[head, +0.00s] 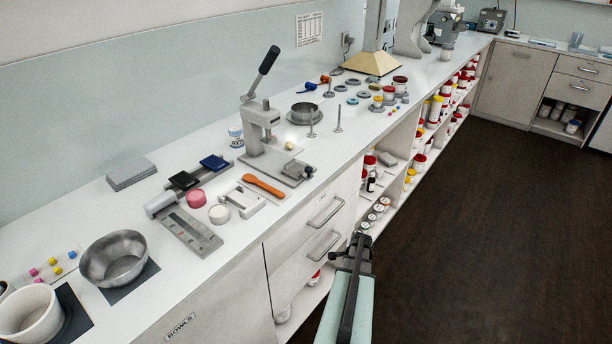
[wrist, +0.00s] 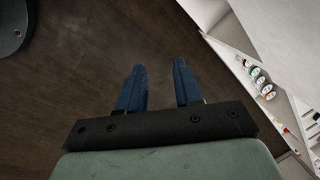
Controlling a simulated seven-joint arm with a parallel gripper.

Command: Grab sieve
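A round, shallow metal vessel with a dark rim, which looks like the sieve (head: 305,113), sits on the white counter behind the hand press. Its mesh is too small to make out. My gripper (head: 362,238) is in front of the counter, over the floor beside the drawers, well below and apart from the sieve. In the wrist view my gripper (wrist: 158,80) shows two blue fingers spread apart with nothing between them. The sieve is not in the wrist view.
The lever press (head: 258,122) stands left of the sieve, with thin metal stands (head: 338,118) to its right. A steel bowl (head: 114,258) and white mortar (head: 30,312) are at the near left. Open shelves (head: 425,135) hold jars under the counter. The dark floor (head: 470,240) is clear.

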